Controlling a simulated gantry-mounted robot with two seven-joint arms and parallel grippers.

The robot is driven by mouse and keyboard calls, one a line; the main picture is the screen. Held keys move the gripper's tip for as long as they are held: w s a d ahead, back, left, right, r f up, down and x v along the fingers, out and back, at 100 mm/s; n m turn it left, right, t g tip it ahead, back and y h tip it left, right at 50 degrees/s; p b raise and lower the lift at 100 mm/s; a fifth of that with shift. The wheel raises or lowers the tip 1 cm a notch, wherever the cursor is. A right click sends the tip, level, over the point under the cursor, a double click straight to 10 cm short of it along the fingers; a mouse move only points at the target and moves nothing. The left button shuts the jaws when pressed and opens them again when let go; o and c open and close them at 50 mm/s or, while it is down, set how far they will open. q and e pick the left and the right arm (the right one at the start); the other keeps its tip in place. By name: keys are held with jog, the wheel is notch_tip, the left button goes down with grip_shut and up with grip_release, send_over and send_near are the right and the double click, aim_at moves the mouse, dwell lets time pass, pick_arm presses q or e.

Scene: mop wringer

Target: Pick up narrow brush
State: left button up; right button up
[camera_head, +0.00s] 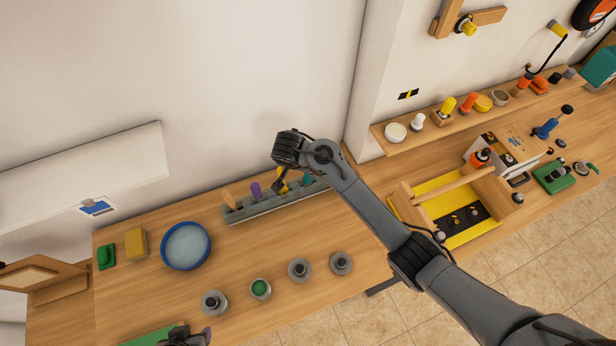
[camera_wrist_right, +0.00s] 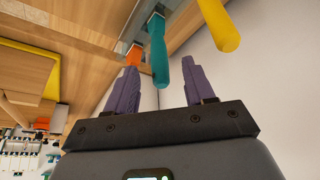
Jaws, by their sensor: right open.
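A grey rack (camera_head: 277,205) on the bench holds a row of upright handled tools: a tan handle (camera_head: 229,197), a purple handle (camera_head: 256,191), a yellow handle (camera_head: 282,181) and a teal handle (camera_head: 307,179). I cannot tell which one is the narrow brush, as their lower ends are hidden. My right gripper (camera_head: 279,186) is over the rack's right part. In the right wrist view, its open fingers (camera_wrist_right: 158,92) are either side of the teal handle (camera_wrist_right: 160,62), with the yellow handle (camera_wrist_right: 219,25) outside them. My left gripper (camera_head: 190,337) barely shows at the bottom edge.
A blue round dish (camera_head: 186,246), a yellow sponge (camera_head: 136,244) and a green block (camera_head: 106,257) lie left of the rack. Several grey round pots (camera_head: 299,269) stand in front. A wooden-handled yellow caddy (camera_head: 462,237) is at right. The wall is close behind the rack.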

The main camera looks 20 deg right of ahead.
aim_at(307, 177)
jog(key=shift+p+x, duration=0.35)
jog(key=shift+x, duration=2.35)
jog(key=shift+d, duration=0.1)
jog(key=shift+c, duration=0.4)
jog(key=shift+r, duration=0.1)
grip_shut()
